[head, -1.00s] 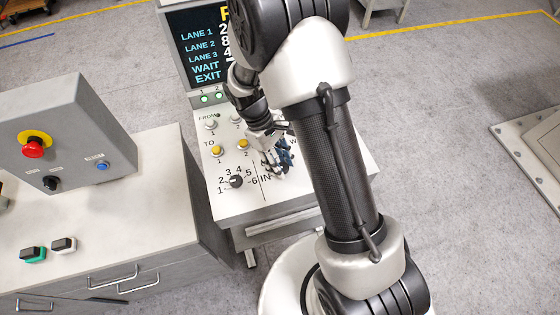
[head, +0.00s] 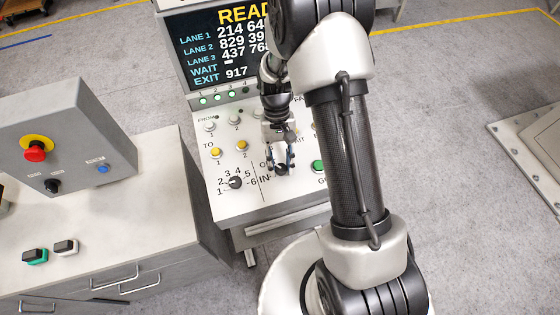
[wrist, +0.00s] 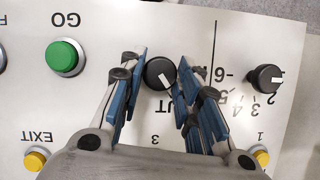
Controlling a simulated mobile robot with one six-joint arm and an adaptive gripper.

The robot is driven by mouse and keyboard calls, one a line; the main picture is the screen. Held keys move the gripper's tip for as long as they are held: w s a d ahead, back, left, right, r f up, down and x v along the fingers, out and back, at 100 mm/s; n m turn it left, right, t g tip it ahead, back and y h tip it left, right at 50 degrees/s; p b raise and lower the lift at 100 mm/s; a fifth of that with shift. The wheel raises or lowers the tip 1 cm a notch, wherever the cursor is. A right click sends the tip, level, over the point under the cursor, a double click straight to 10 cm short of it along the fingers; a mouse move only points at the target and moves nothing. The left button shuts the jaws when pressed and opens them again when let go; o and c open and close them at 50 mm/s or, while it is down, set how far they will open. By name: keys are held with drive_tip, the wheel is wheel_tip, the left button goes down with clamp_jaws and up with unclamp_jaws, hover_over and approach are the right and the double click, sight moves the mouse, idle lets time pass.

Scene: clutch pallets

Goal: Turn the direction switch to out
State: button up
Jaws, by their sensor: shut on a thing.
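The direction switch is a round black knob (wrist: 160,74) with a white pointer line, on the sloping white panel (head: 225,205). In the wrist view, its line slants down and right, toward partly hidden letters ending in "UT". In the head view, the knob (head: 281,170) is mostly covered by the fingers, beside the letters "IN". The gripper also shows in the wrist view (wrist: 161,65).
A numbered black dial (head: 235,183) sits left of the switch, with a green GO button (wrist: 65,57) on the other side. Yellow buttons (head: 241,145) and white buttons (head: 209,126) line the panel. A lit display (head: 222,45) stands behind. A grey box with a red button (head: 35,151) stands left.

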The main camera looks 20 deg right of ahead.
drive_tip(key=shift+m, duration=0.6)
drive_tip(key=o, duration=1.1)
drive_tip(key=shift+c, duration=0.2)
drive_tip(key=shift+r, duration=0.1)
drive_tip(key=v, duration=1.2)
drive_tip(key=shift+d, duration=0.3)
drive_tip(key=shift+s, duration=0.15)
